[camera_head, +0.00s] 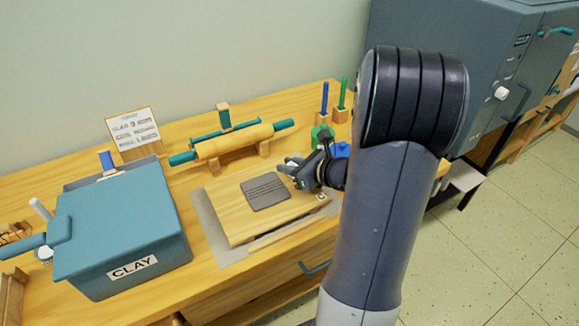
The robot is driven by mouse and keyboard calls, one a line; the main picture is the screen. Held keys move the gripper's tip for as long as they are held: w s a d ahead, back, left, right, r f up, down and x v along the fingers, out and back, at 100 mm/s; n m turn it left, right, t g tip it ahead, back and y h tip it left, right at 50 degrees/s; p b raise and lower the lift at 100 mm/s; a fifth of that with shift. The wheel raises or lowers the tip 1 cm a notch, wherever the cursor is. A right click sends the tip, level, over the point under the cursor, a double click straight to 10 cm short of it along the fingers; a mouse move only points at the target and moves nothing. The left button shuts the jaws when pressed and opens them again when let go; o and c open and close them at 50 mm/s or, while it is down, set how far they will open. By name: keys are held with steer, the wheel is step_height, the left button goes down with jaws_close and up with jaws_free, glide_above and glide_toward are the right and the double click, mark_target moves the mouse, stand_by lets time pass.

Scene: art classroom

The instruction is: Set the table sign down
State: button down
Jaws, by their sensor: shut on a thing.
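A dark grey plate (266,191) with fine parallel lines appears flat over the pale wooden board in the middle of the bench; I cannot tell whether it touches the board. My gripper (287,172) is at its upper right corner, reaching in from the right, and is shut. The plate is the only thing I see at the fingertips, and the exact contact is too small to make out. A lettered sign (133,127) on a wooden stand is upright at the back left, well apart from my gripper.
The wooden board (232,222) lies on a grey mat (209,231). A teal CLAY bin (120,215) stands at left. A rolling pin (235,140) rests on a rack behind the board. Blue and green tools (325,97) stand at back right. A wooden stick (288,235) lies along the board's front.

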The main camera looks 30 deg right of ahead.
steer(key=shift+f, duration=0.15)
steer(key=c, duration=1.3)
jaws_free()
steer(key=shift+r, duration=0.25)
steer(key=p+v, duration=0.1)
steer(key=v, duration=1.1)
